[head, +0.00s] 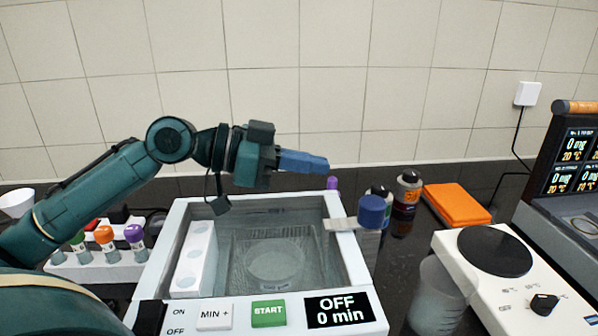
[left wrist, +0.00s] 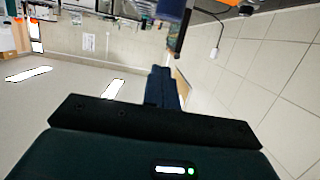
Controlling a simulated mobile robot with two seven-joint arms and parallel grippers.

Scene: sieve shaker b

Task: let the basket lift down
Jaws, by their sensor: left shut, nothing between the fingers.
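The bath (head: 157,262) is a white open tank with a front panel that reads OFF and 0 min. A wire-mesh basket (head: 240,262) shows inside it, seemingly under clear liquid; its exact height is hard to tell. My left gripper (head: 322,163) is shut and empty, above the tank's back right, apart from the knob. Its shut blue fingers also show in the left wrist view (left wrist: 165,88). My right gripper is not in view.
A rack (head: 85,270) with several capped tubes stands left of the bath. Bottles (head: 407,190) and an orange case (head: 456,204) stand behind right. A clear beaker (head: 437,295) and a white hotplate (head: 510,300) are at the right. The space above the tank is mostly free.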

